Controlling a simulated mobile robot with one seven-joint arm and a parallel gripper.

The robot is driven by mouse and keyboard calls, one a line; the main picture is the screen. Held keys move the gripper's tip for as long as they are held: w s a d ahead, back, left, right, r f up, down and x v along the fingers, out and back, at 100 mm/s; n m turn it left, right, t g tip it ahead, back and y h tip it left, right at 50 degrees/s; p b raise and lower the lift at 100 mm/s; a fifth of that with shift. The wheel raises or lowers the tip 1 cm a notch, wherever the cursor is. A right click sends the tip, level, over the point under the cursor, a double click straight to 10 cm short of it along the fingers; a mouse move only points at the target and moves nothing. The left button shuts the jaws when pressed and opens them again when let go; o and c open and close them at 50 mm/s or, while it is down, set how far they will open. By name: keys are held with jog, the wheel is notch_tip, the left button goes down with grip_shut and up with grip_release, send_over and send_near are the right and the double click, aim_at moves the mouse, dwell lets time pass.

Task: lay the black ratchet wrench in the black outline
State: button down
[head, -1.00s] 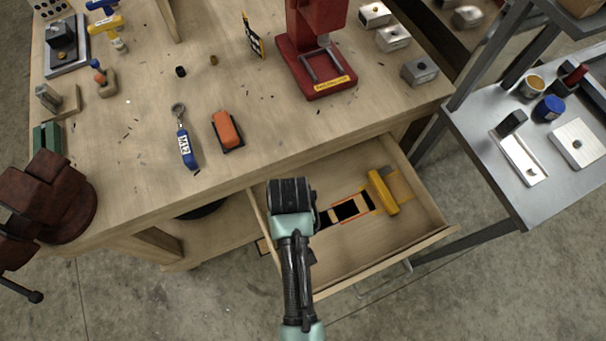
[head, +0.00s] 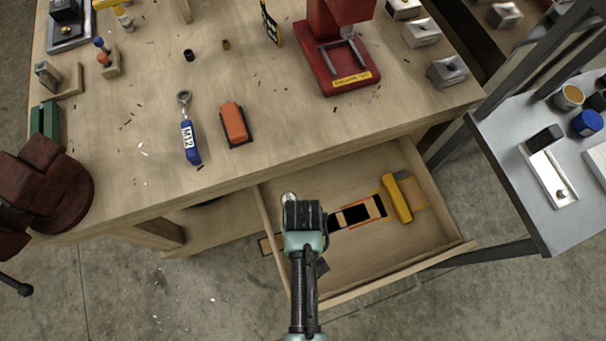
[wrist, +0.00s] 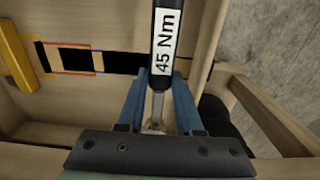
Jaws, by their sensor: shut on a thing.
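The black ratchet wrench (wrist: 165,12) has a white label reading "45 Nm". My gripper (wrist: 157,92) is shut on its metal shank, with a blue finger on each side. In the head view my gripper (head: 304,222) is over the left part of the open drawer and hides most of the wrench; a small metal end (head: 288,197) shows beyond it. The black outline (wrist: 120,63) lies on the drawer floor, and the wrench crosses above its right part in the wrist view. It also shows in the head view (head: 340,221), partly hidden by my gripper.
The drawer (head: 365,270) also holds a yellow tool (head: 397,198) right of the outline. A blue M12 wrench (head: 189,140) and an orange block (head: 234,122) lie on the bench. A red vise-like tool (head: 45,195) stands at left, a metal cart (head: 510,185) at right.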

jog(key=shift+w+a+f+b, duration=0.15)
jog(key=shift+w+f+b, duration=0.3)
jog(key=shift+f+b, duration=0.75)
jog(key=shift+w+a+f+b, duration=0.1)
jog(key=shift+w+f+b, duration=0.35)
jog(key=shift+f+b, duration=0.75)
jog(key=shift+w+a+f+b, duration=0.15)
jog(key=shift+w+f+b, duration=0.45)
jog(key=shift+f, duration=1.1)
jog(key=shift+s, duration=0.15)
jog(key=shift+c, duration=2.4)
grip_release()
